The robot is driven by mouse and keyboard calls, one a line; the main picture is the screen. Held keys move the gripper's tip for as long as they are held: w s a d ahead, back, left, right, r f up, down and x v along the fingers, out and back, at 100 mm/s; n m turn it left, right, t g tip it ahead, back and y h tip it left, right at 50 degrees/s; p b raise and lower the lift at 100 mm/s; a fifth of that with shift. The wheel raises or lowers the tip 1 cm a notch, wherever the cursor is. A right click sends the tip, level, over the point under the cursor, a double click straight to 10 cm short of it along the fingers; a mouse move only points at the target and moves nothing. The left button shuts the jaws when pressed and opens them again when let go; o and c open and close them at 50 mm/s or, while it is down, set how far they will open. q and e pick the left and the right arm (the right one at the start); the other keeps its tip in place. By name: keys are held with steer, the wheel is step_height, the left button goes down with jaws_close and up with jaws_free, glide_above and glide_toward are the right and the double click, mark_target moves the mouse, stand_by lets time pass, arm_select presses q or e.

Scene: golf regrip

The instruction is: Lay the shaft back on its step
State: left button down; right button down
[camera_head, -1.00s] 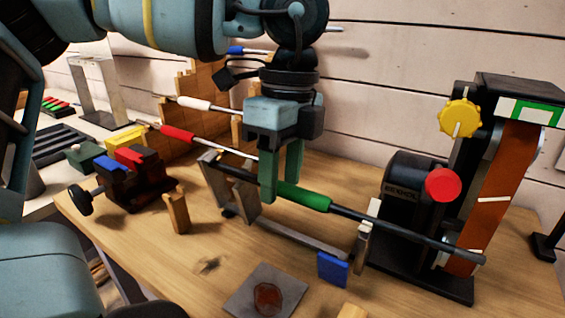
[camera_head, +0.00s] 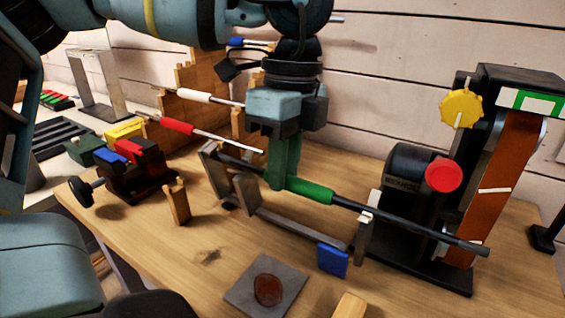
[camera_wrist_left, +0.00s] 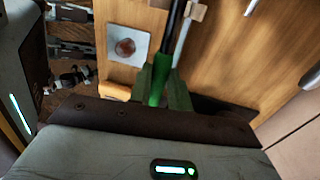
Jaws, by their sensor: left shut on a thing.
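My left gripper (camera_head: 282,184) is shut on a dark shaft (camera_head: 410,226) at its green grip (camera_head: 311,191). The shaft slopes down to the right, its far end in front of the sander. The left wrist view also shows the green grip (camera_wrist_left: 158,88) between my fingers and the dark shaft (camera_wrist_left: 176,22) beyond it. The shaft passes over a grey stand (camera_head: 298,232) with upright posts; whether it touches them I cannot tell. A stepped wooden rack (camera_head: 203,85) stands at the back left, with white-, red- and blue-gripped shafts on or near it.
A belt sander (camera_head: 418,195) with a red knob stands at right. A vise (camera_head: 135,170) and a small notched wooden post (camera_head: 178,202) are at left. A grey plate (camera_head: 245,292) with a brown patch lies in front. Bare bench shows between post and plate.

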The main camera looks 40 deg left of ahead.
arm_select(q)
steer(key=shift+w+d, duration=0.1)
steer(key=shift+d, duration=0.2)
steer(key=shift+w+d, duration=0.1)
steer(key=shift+d, duration=0.45)
arm_select(e)
steer(key=shift+f, duration=0.15)
stand_by(0.4)
